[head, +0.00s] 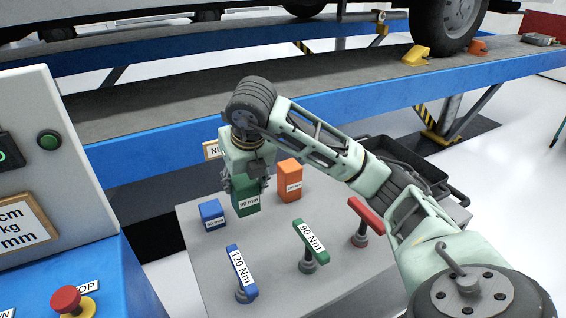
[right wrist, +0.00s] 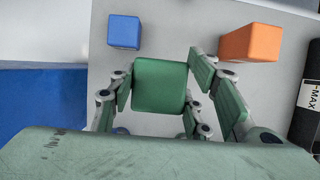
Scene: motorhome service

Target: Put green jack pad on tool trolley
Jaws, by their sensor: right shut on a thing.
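The green jack pad (head: 246,203) is a block labelled 90 mm. My right gripper (head: 246,187) points down and is shut on it. In the right wrist view the pad (right wrist: 160,85) sits between the two fingers. It is over the grey top (head: 210,262), which looks like the tool trolley, between a blue block (head: 212,214) and an orange block (head: 289,180). I cannot tell whether its underside touches that top. My left gripper is not in view.
Blue (head: 241,272), green (head: 310,241) and red (head: 365,216) T-handled tools stand on the grey top's near part. A black tray (head: 405,160) is behind to the right. A blue lift platform (head: 330,98) crosses behind. A control cabinet (head: 40,150) stands left.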

